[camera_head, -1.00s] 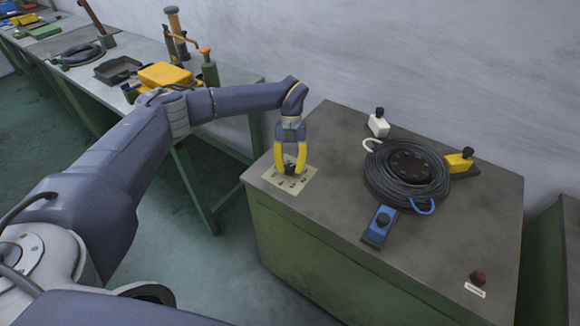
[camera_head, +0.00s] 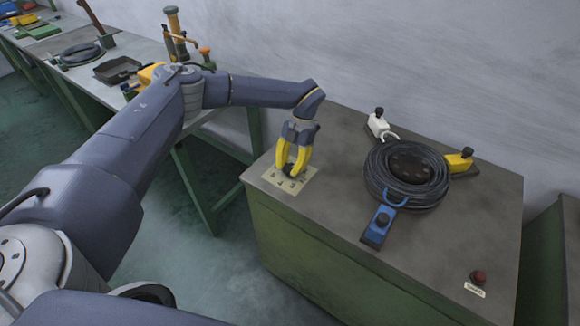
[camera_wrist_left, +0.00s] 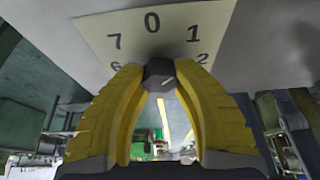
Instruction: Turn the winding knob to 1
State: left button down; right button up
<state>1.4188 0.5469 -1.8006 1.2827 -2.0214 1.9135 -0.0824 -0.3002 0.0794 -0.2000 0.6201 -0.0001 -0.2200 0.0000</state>
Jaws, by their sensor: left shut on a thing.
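The winding knob (camera_wrist_left: 158,74) is a small dark knob with a pale mark, on a cream dial plate (camera_wrist_left: 125,32) with black numbers. In the left wrist view 7, 0, 1 and part of 6 and 2 show; the pale mark slants toward the right-hand numbers, but I cannot tell exactly which one it points to. My left gripper (camera_head: 290,174), with yellow fingers, is shut on the knob from above and looks tilted in the head view. The fingers hide part of the dial. My right gripper is out of view.
A red button (camera_head: 478,276) sits near the front right corner. A tool bench (camera_head: 150,52) stands behind left.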

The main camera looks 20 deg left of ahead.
pick_arm(q)
jog(key=shift+s+f, duration=0.15)
jog(key=shift+s, duration=0.05)
jog(key=c, duration=1.3)
grip_release()
jog(key=shift+c, duration=0.2)
jog(key=o, duration=0.4)
jog(key=shift+w, duration=0.1)
jog(key=shift+o, duration=0.2)
jog(key=v, duration=1.2)
